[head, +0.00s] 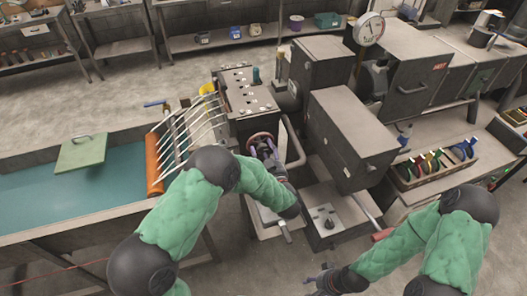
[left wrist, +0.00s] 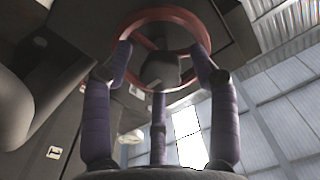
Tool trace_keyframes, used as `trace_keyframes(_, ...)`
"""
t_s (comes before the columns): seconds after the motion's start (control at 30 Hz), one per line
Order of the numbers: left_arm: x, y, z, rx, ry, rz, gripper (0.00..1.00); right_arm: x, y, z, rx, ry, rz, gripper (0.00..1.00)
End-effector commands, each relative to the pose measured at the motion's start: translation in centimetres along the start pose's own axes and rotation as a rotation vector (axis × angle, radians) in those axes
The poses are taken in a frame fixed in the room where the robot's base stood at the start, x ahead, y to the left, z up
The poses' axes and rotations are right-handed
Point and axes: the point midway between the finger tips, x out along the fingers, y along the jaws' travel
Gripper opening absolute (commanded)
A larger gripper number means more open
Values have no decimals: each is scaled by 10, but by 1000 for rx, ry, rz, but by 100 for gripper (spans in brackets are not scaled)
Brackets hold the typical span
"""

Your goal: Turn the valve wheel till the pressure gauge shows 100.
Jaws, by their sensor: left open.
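The valve wheel (head: 261,136) is a red ring on the dark machine in the middle of the head view. It fills the top of the left wrist view (left wrist: 162,14), with a dark hub and spokes. My left gripper (head: 266,152) is at the wheel. In the left wrist view its purple fingers (left wrist: 160,62) stand spread around the wheel's rim, open; I cannot tell whether they touch it. The pressure gauge (head: 369,28) is a round white dial on a post; its reading is too small to tell. My right gripper (head: 325,279) is low in the head view, away from the wheel, its opening unclear.
Dark machine boxes (head: 352,135) stand right of the wheel. A teal-topped bench (head: 70,195) with an orange roller (head: 154,165) and white rods lies left. A tray of coloured tools (head: 435,165) is on the right bench. Open floor lies behind.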

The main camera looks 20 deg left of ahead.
Motion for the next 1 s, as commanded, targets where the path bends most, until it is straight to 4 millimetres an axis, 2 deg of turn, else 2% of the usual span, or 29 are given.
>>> trace_keyframes(0.3,2,0,0,1,-1,1,60,0,0,0,0,0,0,49)
trace_keyframes(0.5,2,0,0,1,-1,1,3,0,0,0,0,0,0,49)
trace_keyframes(1.0,1,1,4,-62,-4,2,3,7,2,0,0,0,0,49)
